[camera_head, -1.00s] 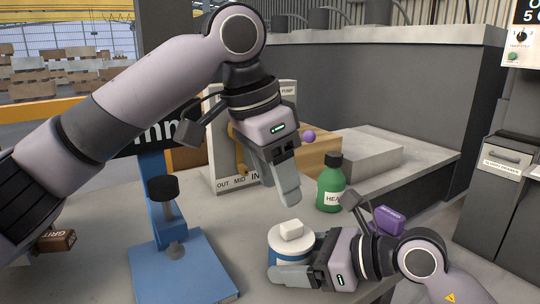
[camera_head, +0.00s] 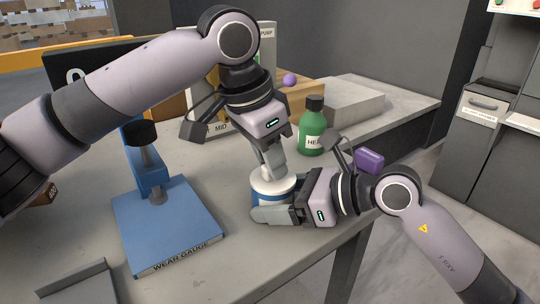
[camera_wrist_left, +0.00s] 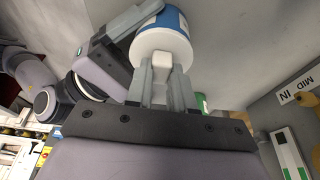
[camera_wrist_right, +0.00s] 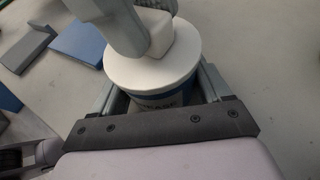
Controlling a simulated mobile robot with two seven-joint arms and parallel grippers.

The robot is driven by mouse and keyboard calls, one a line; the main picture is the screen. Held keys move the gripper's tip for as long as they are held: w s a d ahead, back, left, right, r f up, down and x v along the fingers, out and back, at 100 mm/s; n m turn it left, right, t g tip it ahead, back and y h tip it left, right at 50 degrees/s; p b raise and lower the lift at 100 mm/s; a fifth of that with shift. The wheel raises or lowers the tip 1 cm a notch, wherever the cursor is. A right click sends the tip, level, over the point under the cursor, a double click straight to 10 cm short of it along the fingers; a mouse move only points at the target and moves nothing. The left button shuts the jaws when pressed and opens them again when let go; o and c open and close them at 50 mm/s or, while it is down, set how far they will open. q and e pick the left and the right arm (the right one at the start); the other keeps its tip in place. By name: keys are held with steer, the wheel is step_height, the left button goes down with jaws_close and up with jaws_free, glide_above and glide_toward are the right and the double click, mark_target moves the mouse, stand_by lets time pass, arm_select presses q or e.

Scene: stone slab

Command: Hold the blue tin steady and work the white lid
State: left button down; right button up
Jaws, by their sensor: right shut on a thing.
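The blue tin (camera_wrist_right: 165,98) stands upright on the stone slab, its label partly covered. My right gripper (camera_head: 270,205) is shut on the tin, one finger on each side. The round white lid (camera_wrist_right: 128,68) sits on top of the tin and has a blocky white knob (camera_wrist_left: 162,62). My left gripper (camera_head: 274,172) points down from above, its fingertips at the knob. In the left wrist view its two fingers (camera_wrist_left: 163,82) lie on either side of the knob; I cannot tell whether they press on it.
A blue wear gauge (camera_head: 170,225) stands left of the tin. A green bottle (camera_head: 312,130) and a purple box (camera_head: 369,161) stand behind, to the right. A grey tray-like piece (camera_head: 80,285) lies at the front left. The slab's front edge is close to the tin.

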arm_select(q)
steer(key=c, duration=1.5)
jaws_free()
jaws_close()
steer(key=shift+r, duration=4.05)
arm_select(e)
steer(key=o, duration=1.5)
steer(key=shift+c, duration=0.2)
steer(key=v, duration=1.2)
steer(key=shift+s, duration=0.1)
arm_select(q)
steer(key=shift+d, duration=0.1)
arm_select(e)
steer(key=shift+d, duration=0.1)
